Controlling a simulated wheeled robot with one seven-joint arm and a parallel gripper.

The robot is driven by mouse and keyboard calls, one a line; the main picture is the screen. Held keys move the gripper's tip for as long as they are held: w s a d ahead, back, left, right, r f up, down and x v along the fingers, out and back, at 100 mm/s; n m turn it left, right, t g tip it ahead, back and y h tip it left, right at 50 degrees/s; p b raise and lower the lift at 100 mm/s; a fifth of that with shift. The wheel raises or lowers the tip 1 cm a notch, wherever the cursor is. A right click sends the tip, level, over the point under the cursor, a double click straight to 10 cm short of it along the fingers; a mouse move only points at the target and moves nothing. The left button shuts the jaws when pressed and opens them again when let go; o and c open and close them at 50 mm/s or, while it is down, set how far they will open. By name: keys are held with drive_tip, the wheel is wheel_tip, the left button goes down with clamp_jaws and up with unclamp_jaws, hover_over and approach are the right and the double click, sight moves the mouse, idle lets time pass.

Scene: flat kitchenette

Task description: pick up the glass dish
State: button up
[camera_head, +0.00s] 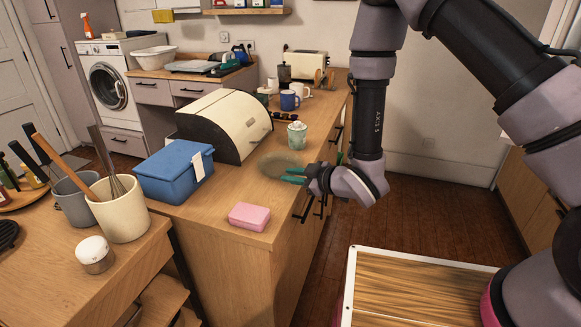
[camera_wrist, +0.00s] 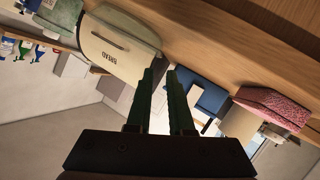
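The glass dish (camera_head: 275,164) is a round, see-through, shallow dish on the wooden counter, to the right of the bread box. My gripper (camera_head: 284,175) is at the dish's right front edge in the head view, its teal fingers pointing left. The fingers overlap the dish's edge in the picture; whether they touch it I cannot tell. In the wrist view my gripper (camera_wrist: 160,76) shows two dark fingers with a gap between them.
The bread box (camera_head: 232,122) and blue box (camera_head: 173,172) stand to the left. A pink sponge (camera_head: 249,216) lies near the front. The counter (camera_head: 222,207) is bare between sponge and dish.

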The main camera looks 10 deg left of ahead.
sight(269, 173)
drive_tip(key=x, duration=0.9)
drive_tip(key=shift+w+a, duration=0.15)
drive_tip(key=shift+a, duration=0.1)
clamp_jaws()
drive_tip(key=shift+f, duration=0.1)
idle(1.0)
